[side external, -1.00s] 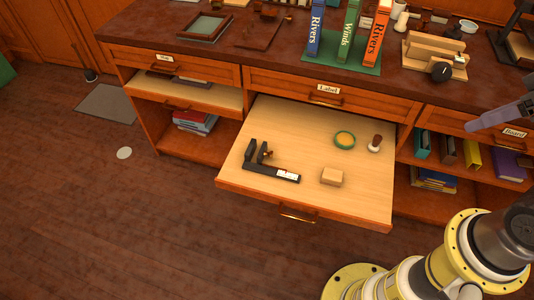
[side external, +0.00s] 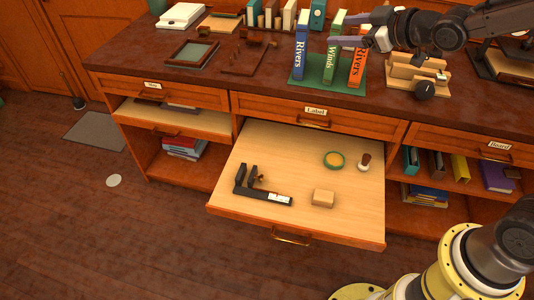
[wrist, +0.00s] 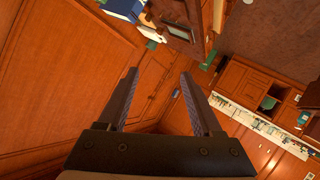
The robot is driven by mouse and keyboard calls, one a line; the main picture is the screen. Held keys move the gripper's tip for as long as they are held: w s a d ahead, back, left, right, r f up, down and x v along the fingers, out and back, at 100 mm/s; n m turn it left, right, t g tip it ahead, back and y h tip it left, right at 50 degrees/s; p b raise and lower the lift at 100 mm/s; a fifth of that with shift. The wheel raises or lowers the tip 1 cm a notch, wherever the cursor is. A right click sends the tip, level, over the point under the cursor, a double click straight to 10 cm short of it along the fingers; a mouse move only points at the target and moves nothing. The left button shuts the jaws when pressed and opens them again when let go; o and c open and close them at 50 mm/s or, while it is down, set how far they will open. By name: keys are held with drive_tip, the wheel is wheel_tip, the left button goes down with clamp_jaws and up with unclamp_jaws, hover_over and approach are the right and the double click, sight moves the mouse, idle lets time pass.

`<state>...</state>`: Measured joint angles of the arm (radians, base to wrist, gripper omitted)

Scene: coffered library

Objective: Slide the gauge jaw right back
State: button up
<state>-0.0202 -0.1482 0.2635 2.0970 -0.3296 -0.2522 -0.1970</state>
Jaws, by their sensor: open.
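The gauge (side external: 262,194) is a black bar with a white label, lying on the pulled-out wooden board. Two black uprights stand near its left end: an end jaw (side external: 240,177) and a second jaw (side external: 252,176) close beside it with a small brown knob (side external: 260,180). My gripper (side external: 338,30) is high up at the upright books above the desk top, well away from the gauge. In the wrist view its two dark fingers (wrist: 160,74) stand apart with nothing between them. The gauge is not in the wrist view.
Upright books (side external: 300,48) stand on a green base on the desk. The board's front left is clear.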

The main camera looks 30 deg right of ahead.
drive_tip(key=w+a+f+n+g+y, duration=0.1)
drive_tip(key=w+a+f, duration=0.1)
drive_tip(key=w+f, duration=0.3)
drive_tip(key=w+a+f+n+y, duration=0.1)
drive_tip(key=w+a+f, duration=0.1)
drive_tip(key=f, duration=0.5)
drive_tip(key=n+g+y, duration=0.1)
drive_tip(key=g+y, duration=0.1)
drive_tip(key=g, duration=0.3)
approach(257, 178)
drive_tip(key=w+f, duration=0.1)
drive_tip(key=f, duration=0.1)
drive_tip(key=w+a+f, duration=0.1)
drive_tip(key=f, duration=0.1)
drive_tip(key=w+f, duration=0.1)
drive_tip(key=f, duration=0.1)
drive_tip(key=shift+w+a, duration=0.25)
clamp_jaws()
drive_tip(key=shift+r, duration=0.1)
